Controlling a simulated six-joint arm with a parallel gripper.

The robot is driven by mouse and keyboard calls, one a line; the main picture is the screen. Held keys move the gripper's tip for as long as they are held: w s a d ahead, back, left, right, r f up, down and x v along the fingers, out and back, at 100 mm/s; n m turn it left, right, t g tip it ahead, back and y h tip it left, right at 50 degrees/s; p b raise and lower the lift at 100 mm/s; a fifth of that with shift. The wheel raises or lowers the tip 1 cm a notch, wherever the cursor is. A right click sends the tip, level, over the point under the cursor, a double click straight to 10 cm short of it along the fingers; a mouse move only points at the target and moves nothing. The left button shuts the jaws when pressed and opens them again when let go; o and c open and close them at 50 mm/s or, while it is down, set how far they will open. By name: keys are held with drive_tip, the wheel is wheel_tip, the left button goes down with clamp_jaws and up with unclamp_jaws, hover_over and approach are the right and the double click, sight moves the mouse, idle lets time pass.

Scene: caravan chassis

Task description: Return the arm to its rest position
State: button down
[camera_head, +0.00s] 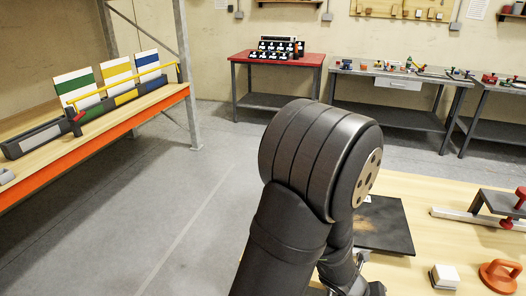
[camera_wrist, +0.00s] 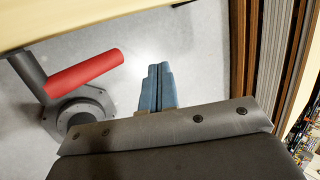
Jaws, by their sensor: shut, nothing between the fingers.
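My gripper (camera_wrist: 158,76) shows in the wrist view, with its two blue-grey fingers pressed together and nothing between them. It points over a grey floor, clear of any object. In the head view my arm is folded up in the middle of the picture, and its dark joint hides part of the room behind. The gripper itself is not visible in the head view.
A wooden bench top (camera_head: 430,190) fills the right, with a dark mat (camera_head: 385,228), an orange suction cup (camera_head: 500,275), a small white block (camera_head: 444,277) and a clamp (camera_head: 495,205). A shelf (camera_head: 130,112) stands left. In the wrist view, a red-handled crank (camera_wrist: 85,72) is left of the fingers.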

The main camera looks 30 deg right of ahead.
drive_tip(key=w+f, duration=0.1)
drive_tip(key=f, duration=0.3)
drive_tip(key=w+f, duration=0.1)
drive_tip(key=f, duration=0.1)
drive_tip(key=shift+w+a+f, duration=0.1)
drive_tip(key=shift+w+a, duration=0.2)
drive_tip(key=shift+a, duration=0.05)
drive_tip(key=v, duration=0.4)
drive_tip(key=d+v, duration=0.1)
drive_tip(key=v, duration=0.1)
drive_tip(key=shift+w+r, duration=0.35)
drive_tip(key=shift+r, duration=0.15)
drive_tip(key=shift+w+a+r, duration=0.35)
drive_tip(key=shift+w+a, duration=0.05)
drive_tip(key=shift+a, duration=0.1)
idle(0.5)
